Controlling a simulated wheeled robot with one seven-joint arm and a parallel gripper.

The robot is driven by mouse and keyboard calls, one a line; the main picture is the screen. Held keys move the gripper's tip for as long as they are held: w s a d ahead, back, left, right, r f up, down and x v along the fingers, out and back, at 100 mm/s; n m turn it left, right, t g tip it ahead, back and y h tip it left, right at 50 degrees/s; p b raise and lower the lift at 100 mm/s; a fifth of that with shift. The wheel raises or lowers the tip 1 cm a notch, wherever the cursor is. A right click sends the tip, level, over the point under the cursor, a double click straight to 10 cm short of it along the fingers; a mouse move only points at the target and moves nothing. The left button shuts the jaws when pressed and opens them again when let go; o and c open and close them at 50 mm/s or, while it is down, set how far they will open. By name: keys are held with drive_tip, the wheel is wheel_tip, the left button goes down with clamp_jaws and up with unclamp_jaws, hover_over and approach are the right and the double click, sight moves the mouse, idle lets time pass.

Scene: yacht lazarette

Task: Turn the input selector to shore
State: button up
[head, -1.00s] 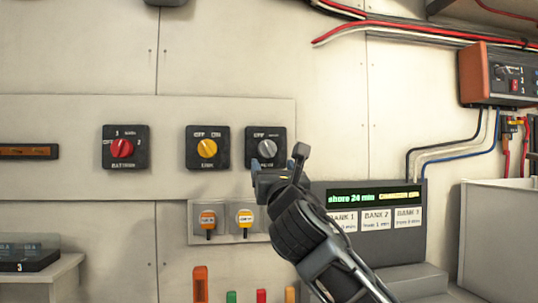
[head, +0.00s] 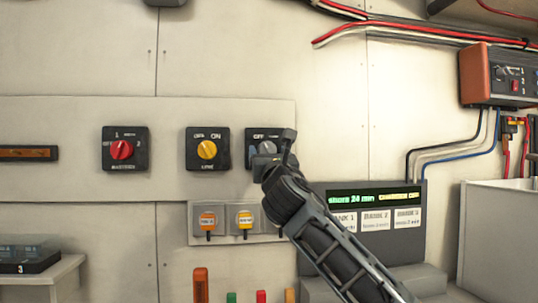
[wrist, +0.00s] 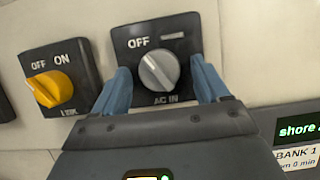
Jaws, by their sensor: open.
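The input selector is a grey knob on a black plate marked "OFF" and "AC IN" in the wrist view (wrist: 158,70). In the head view the selector (head: 266,147) is partly hidden by my gripper (head: 271,160). In the wrist view my gripper (wrist: 166,84) is open, its two blue fingers on either side of the grey knob with gaps between. I cannot tell whether the fingertips touch the plate. The knob's pointer tilts toward the upper left; the second label at the plate's upper right is unreadable.
A yellow knob (head: 207,149) and a red knob (head: 122,149) sit on plates to the left. Below are two orange and yellow tagged keys (head: 208,220). A grey display unit (head: 385,225) reading "shore 24 min" stands at lower right. A red-ended box (head: 492,76) with cables is farther right.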

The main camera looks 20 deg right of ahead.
drive_tip(key=shift+c, duration=0.3)
drive_tip(key=c, duration=1)
